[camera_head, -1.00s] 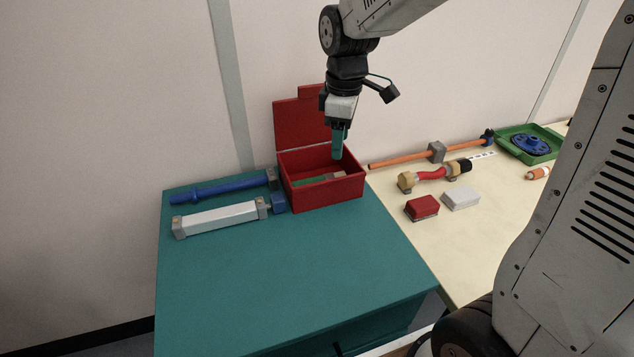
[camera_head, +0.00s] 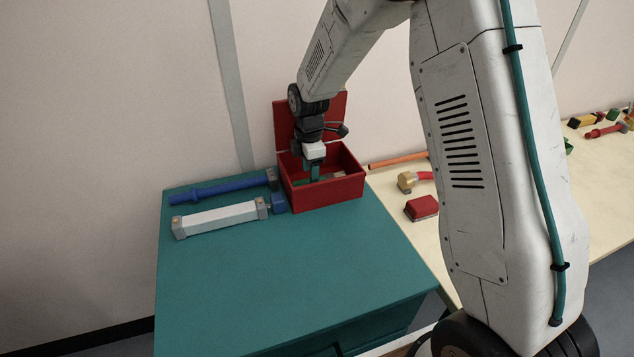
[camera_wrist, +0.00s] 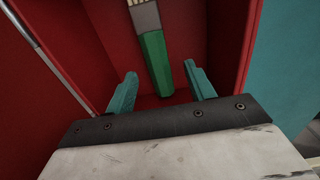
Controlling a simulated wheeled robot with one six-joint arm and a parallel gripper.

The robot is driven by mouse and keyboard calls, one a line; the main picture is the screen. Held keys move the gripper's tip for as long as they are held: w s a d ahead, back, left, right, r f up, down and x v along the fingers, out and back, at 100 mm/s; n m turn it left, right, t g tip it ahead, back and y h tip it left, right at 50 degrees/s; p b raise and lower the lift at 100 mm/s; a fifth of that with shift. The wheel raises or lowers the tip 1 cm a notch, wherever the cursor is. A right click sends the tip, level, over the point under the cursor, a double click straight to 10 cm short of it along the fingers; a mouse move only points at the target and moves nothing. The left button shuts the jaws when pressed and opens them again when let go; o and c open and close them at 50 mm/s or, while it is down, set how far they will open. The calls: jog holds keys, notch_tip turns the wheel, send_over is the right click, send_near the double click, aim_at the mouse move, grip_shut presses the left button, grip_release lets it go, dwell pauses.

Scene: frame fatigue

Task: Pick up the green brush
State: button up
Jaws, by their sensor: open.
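The green brush lies inside the open red box (camera_head: 335,194). In the wrist view the brush (camera_wrist: 155,62) shows its green handle pointing towards me, with a grey collar and pale bristles at the top edge. My gripper (camera_head: 308,176) reaches down into the box, its teal fingers partly below the rim. In the wrist view my gripper (camera_wrist: 160,72) is open, with one finger on each side of the handle's line. I see gaps between fingers and handle; I cannot tell how far below the tips it lies. In the head view my gripper and the box's front wall hide most of the brush.
The box's raised lid (camera_head: 285,122) stands behind my gripper. A blue bar tool (camera_head: 220,188) and a white-grey bar (camera_head: 220,218) lie left of the box on the teal cabinet (camera_head: 290,270). A red block (camera_head: 421,207) lies to the right. The cabinet's front top is clear.

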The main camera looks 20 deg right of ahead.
notch_tip(320, 180, down, 4)
jog(key=shift+w+r, duration=0.15)
jog(key=shift+r, duration=0.05)
jog(key=c, duration=1.1)
jog(key=shift+o, duration=0.2)
jog(key=shift+r, duration=0.15)
jog(key=shift+r, duration=0.55)
jog(key=s, duration=0.4)
jog(key=shift+s+r, duration=0.1)
jog(key=shift+r, duration=0.25)
notch_tip(320, 180, up, 13)
